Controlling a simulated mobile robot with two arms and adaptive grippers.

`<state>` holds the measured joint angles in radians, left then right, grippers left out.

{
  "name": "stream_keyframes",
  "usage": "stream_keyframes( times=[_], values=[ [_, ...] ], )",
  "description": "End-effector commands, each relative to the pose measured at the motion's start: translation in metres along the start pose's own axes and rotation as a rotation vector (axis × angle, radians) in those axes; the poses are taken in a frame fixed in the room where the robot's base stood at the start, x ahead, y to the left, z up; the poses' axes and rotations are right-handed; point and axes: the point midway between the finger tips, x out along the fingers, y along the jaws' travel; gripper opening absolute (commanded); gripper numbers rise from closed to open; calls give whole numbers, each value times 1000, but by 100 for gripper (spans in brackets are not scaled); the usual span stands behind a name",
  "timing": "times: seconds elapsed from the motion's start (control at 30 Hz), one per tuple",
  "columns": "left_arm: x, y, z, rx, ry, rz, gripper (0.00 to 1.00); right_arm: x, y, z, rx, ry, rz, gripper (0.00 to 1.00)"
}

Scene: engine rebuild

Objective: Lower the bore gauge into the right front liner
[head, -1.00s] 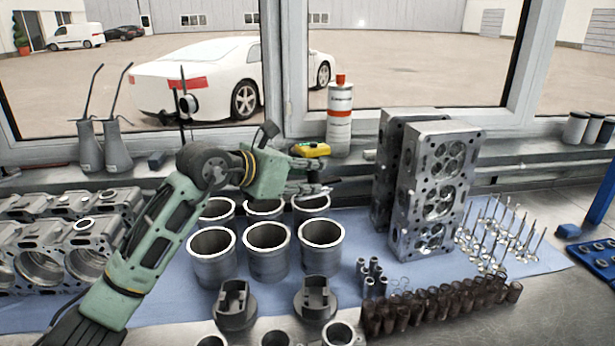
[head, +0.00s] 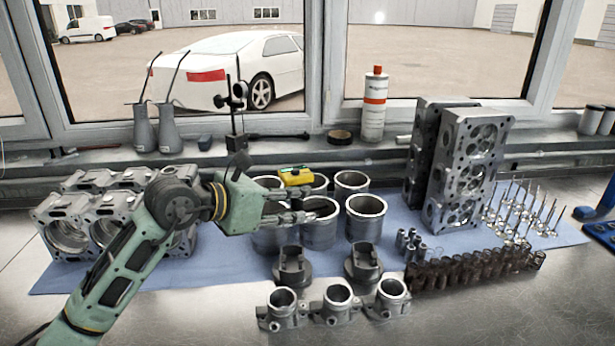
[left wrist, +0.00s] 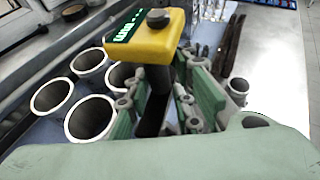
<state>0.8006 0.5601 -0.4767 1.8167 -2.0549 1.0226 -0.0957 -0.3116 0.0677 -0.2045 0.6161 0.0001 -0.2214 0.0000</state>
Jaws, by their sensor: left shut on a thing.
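The bore gauge (head: 296,176) has a yellow head with a green display; it also shows in the left wrist view (left wrist: 157,42). My left gripper (head: 308,204) is shut on it, with its fingers on both sides of the dark stem in the left wrist view (left wrist: 165,95). The right front liner (head: 366,222) is an open grey cylinder standing upright on the blue mat. The gauge and fingers appear left of it, in front of the middle liners (head: 320,232). The gauge's lower end is hidden. My right gripper is out of view.
Back-row liners, including the right one (head: 352,183), stand close behind. Dark pistons (head: 292,266) stand in front. Upright cylinder heads (head: 462,175) are to the right, and an engine block (head: 110,215) is at left. The blue mat (head: 220,272) has bare room at its front left.

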Motion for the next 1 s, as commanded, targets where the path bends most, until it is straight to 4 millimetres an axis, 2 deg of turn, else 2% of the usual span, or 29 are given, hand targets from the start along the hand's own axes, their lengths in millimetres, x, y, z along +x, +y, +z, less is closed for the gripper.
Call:
stream_keyframes(
  times=[0.03,0.2,0.4,0.6,1.0],
  values=[
    [-13,-2,-19,1,3,-4,0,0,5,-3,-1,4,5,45],
    [-55,-19,-73,6,4,-35,0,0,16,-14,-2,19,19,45],
    [-98,-43,-126,17,7,-77,0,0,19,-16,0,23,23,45],
    [-131,-65,-160,37,9,-111,0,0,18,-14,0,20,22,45],
    [-165,-86,-190,70,7,-140,0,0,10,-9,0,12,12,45]
  ],
)
